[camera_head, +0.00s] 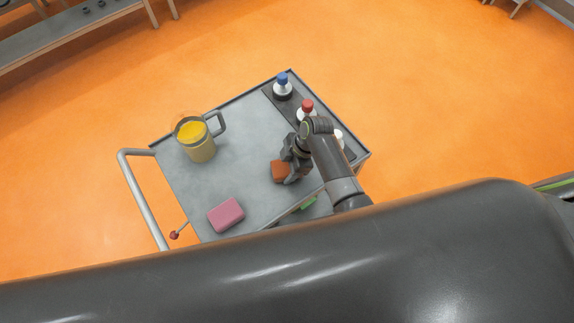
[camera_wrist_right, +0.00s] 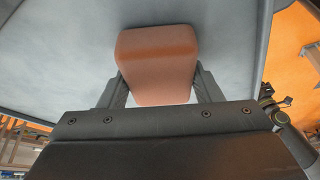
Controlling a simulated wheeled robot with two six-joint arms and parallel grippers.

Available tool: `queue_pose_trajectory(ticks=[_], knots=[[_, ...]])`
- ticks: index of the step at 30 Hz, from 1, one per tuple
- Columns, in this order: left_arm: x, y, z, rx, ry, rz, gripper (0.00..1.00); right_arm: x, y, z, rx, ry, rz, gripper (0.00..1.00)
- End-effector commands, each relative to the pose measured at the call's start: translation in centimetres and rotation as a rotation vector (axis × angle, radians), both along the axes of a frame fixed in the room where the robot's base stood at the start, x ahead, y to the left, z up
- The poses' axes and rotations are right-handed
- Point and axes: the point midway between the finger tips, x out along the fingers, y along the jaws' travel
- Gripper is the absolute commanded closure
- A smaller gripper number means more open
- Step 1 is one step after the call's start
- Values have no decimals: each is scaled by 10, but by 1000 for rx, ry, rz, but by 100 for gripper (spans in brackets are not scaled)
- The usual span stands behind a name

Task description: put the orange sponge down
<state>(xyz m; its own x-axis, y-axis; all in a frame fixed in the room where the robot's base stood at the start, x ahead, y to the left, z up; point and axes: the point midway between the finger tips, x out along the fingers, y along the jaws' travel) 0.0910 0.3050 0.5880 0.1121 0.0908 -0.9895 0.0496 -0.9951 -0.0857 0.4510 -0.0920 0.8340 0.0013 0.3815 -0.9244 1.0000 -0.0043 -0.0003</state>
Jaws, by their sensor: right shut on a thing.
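The orange sponge (camera_head: 280,172) is at my right gripper (camera_head: 287,174), over the right part of the grey cart top (camera_head: 245,178). In the right wrist view the sponge (camera_wrist_right: 158,62) sits between the two fingers of my right gripper (camera_wrist_right: 160,88), which is shut on it. The cart's grey surface lies behind the sponge there. I cannot tell whether the sponge touches the cart top. My left gripper is not in view.
A pink sponge (camera_head: 226,215) lies near the cart's front left. A clear jug of yellow liquid (camera_head: 197,143) stands at the back left. Bottles with blue (camera_head: 283,87) and red (camera_head: 306,110) caps stand along the right side. The middle of the cart top is clear.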

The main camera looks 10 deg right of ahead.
Motion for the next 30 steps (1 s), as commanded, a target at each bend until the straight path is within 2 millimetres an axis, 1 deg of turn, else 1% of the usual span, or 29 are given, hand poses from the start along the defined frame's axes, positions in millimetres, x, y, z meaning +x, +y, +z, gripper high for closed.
queue_pose_trajectory(ticks=[2, 3, 7, 8, 15, 18, 20, 23, 26, 30], knots=[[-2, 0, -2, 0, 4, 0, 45, 0, 0, -3, 0, 0, 0, 60], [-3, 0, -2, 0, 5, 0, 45, 0, 0, -3, 0, 0, 0, 39], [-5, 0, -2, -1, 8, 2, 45, 0, 0, -2, 0, 0, 0, 22], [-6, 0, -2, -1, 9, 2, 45, 0, 0, -3, 0, 0, 0, 20], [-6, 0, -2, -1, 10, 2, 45, 0, 0, -2, 0, 0, 0, 20], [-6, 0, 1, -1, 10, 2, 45, 0, 0, 2, 0, 0, 0, 20], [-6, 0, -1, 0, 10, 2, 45, 0, -2, 5, 0, -2, -1, 20], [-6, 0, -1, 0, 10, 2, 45, 1, -6, 15, 0, -4, -1, 20], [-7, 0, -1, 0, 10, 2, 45, 0, -12, 30, 0, -3, 0, 20], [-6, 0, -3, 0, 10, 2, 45, 1, -23, 54, -1, -4, 0, 20]])
